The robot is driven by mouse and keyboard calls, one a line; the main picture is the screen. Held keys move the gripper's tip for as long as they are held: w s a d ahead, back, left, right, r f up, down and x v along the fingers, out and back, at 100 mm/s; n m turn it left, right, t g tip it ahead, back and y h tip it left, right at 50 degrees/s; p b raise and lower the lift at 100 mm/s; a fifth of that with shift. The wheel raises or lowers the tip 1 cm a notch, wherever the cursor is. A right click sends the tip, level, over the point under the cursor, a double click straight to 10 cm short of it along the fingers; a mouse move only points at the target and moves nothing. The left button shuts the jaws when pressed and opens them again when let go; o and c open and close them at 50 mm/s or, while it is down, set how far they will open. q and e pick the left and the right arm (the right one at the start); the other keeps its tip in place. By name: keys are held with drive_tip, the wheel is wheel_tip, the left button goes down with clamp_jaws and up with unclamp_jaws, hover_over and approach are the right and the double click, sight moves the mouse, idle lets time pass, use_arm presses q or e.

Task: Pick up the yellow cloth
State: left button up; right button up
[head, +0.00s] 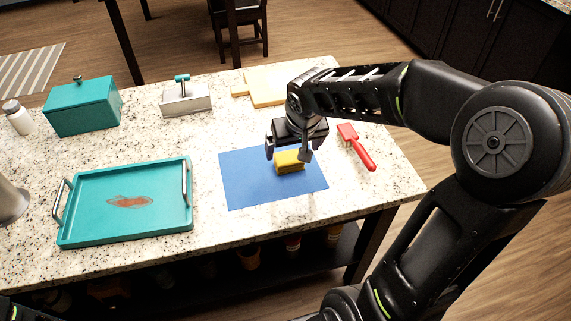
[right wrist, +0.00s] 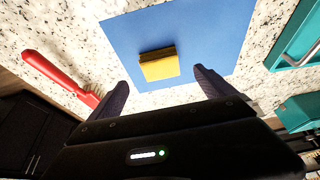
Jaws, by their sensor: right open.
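The yellow cloth (head: 290,163) looks like a small folded block with a darker side. It lies on the blue mat (head: 245,190) near the front right of the counter. My right gripper (head: 287,152) is open and empty, above and just behind the cloth. In the right wrist view the cloth (right wrist: 160,65) shows ahead, between the lines of the two spread fingers (right wrist: 163,88), with a visible gap. My left gripper is not in view.
A red brush (head: 357,148) lies right of the mat. A teal tray (head: 75,236) with a reddish-brown stain stands at left. Behind are a teal box (head: 82,108), a grey box with a teal handle (head: 186,99), cutting board (head: 268,88) and white bottle (head: 19,120).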

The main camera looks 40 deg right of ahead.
sight(289, 158)
drive_tip(key=shift+x, duration=1.25)
drive_tip(key=shift+x, duration=2.65)
drive_tip(key=shift+c, duration=0.5)
drive_tip(key=c, duration=1.4)
